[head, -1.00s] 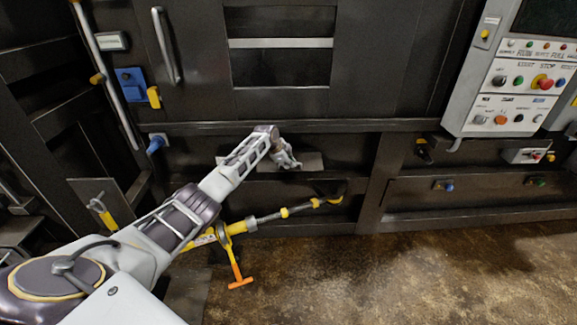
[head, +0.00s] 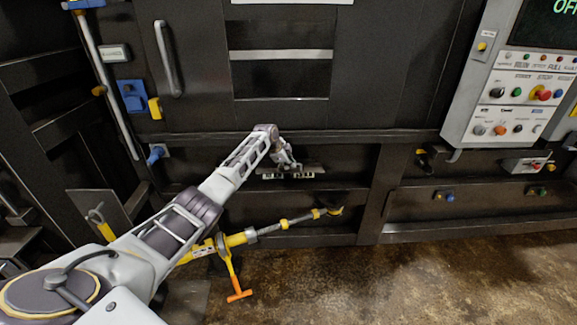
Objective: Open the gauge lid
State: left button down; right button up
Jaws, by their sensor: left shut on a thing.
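The gauge lid (head: 312,167) is a narrow dark grey plate on the lower front of the compactor, below the long horizontal ledge. It is swung up and its edge faces me. Under it a row of small pale gauges (head: 297,176) shows. My left gripper (head: 289,165) reaches in from the left and is shut at the lid, with its fingers at the plate's middle. The exact contact is small and partly hidden by the gripper. My right gripper is out of view.
A yellow and grey bar (head: 285,224) with an orange handle (head: 239,295) sits low under my left arm. The control panel (head: 505,100) is at the upper right. A blue knob (head: 156,154) sticks out left of my forearm. The floor at the lower right is clear.

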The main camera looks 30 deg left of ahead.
pick_arm(q)
jog(key=c, duration=1.6)
grip_release()
jog(key=shift+w+f, duration=0.15)
jog(key=shift+w, duration=0.05)
jog(key=shift+o, duration=0.2)
jog(key=shift+s, duration=0.15)
jog(key=shift+r, duration=0.2)
jog(key=v, duration=1.1)
jog(key=shift+s+a+r, duration=0.15)
jog(key=shift+s+r, duration=0.05)
jog(key=shift+r, duration=0.05)
